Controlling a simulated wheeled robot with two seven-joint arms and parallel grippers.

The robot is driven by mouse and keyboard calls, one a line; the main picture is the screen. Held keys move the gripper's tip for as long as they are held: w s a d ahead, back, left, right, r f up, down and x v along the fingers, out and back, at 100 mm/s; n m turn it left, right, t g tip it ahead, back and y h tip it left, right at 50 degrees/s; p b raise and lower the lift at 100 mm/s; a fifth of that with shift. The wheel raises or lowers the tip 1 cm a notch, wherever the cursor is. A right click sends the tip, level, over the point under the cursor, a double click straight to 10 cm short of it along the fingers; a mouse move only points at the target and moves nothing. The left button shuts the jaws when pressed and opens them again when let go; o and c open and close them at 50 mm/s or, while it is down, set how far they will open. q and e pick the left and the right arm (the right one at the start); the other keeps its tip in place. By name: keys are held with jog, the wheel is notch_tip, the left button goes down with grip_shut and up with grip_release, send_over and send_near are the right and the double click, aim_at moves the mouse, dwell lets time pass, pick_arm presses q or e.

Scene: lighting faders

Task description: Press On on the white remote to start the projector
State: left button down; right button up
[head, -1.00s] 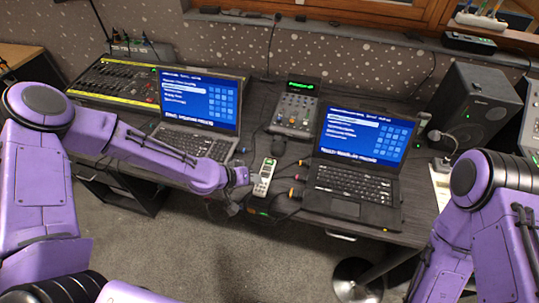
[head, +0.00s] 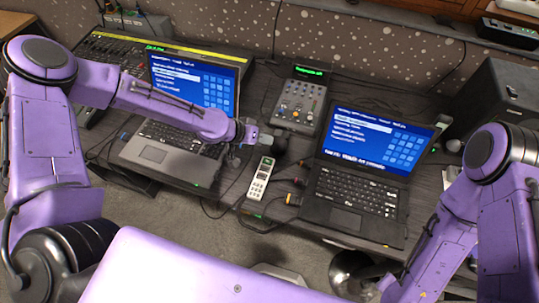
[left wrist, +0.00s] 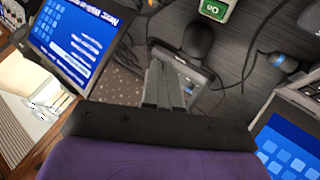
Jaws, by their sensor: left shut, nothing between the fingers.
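The white remote (head: 261,179) lies on the dark desk between the two laptops, with small buttons on its face. In the left wrist view only one end of the remote (left wrist: 214,9) shows at the top edge, with a green button marked "On" (left wrist: 212,9). My left gripper (head: 248,134) is shut and empty, just behind the far end of the remote in the head view and apart from it. Its fingers (left wrist: 163,84) are together in the left wrist view. My right arm is at the right, but its gripper is out of view.
A left laptop (head: 172,150) and a right laptop (head: 352,198) flank the remote. A small mixer (head: 300,103) stands behind it. A dark rounded object (left wrist: 198,40) lies near my left gripper. Cables and plugs (head: 293,199) lie right of the remote.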

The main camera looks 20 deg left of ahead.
aim_at(265, 162)
pick_arm(q)
notch_tip(265, 162, down, 9)
jog(key=b, duration=0.7)
jog(key=shift+b, duration=0.4)
jog(key=shift+r, duration=0.1)
jog(key=shift+s, duration=0.1)
dwell(1.2)
jog(key=shift+f+b, duration=0.4)
jog(key=shift+f+b, duration=0.35)
dwell(0.4)
jog(key=shift+r, duration=0.15)
jog(key=shift+r+p, duration=0.6)
jog(key=shift+r, duration=0.05)
